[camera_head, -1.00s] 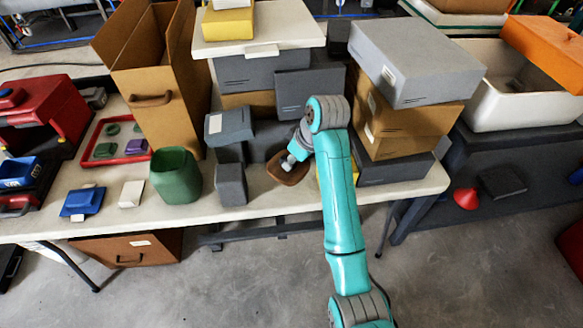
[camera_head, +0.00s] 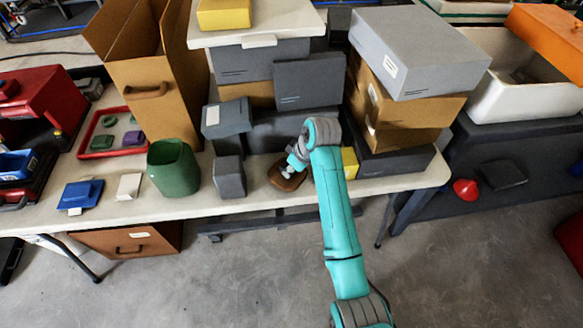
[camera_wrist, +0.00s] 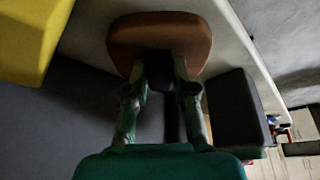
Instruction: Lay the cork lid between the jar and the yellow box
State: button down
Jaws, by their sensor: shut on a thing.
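The brown cork lid (camera_head: 287,178) is near the table's front edge, between the green jar (camera_head: 173,168) on its left and a small yellow box (camera_head: 349,163) on its right. My gripper (camera_head: 290,168) is shut on the lid. In the wrist view the lid (camera_wrist: 160,30) stretches across beyond the fingertips (camera_wrist: 162,70), and the yellow box (camera_wrist: 28,38) fills the upper left corner. The lid looks tilted in the head view; I cannot tell whether it touches the table. My arm hides part of the yellow box. The jar is not clearly visible in the wrist view.
A dark grey box (camera_head: 229,178) stands between the jar and the lid. Grey and brown boxes (camera_head: 395,130) are stacked behind and to the right. Another yellow box (camera_head: 223,14) sits on the high white lid. A narrow table strip (camera_head: 255,203) in front is bare.

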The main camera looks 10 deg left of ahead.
jog(key=shift+f, duration=0.1)
jog(key=c, duration=0.9)
grip_release()
jog(key=shift+c, duration=0.2)
jog(key=v, duration=1.2)
